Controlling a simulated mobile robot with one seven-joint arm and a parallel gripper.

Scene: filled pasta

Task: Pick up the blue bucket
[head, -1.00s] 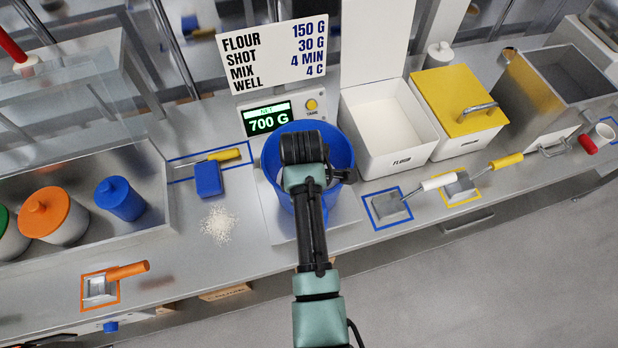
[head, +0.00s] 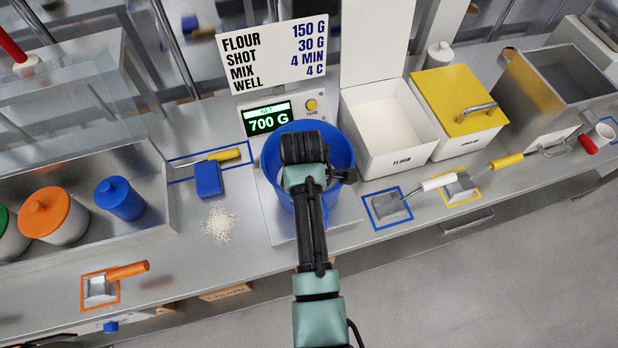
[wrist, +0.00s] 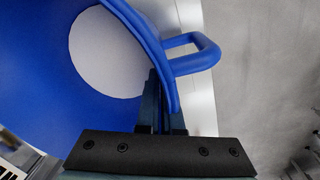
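The blue bucket (head: 342,152) stands upright on the scale (head: 262,205), whose display (head: 267,119) reads 700 G. My gripper is over the bucket, and my arm hides its fingertips in the head view. In the wrist view, my gripper (wrist: 166,110) has its fingers close together with the bucket's rim (wrist: 152,38) between them, one finger inside the wall and one outside. The bucket's blue side handle (wrist: 205,52) sticks out just beside the fingers. A pale round patch (wrist: 105,50) shows at the bucket's bottom.
A white flour bin (head: 385,125) and a yellow-lidded bin (head: 460,95) stand right of the bucket. A scoop (head: 390,205) lies at its right. The front floor is clear.

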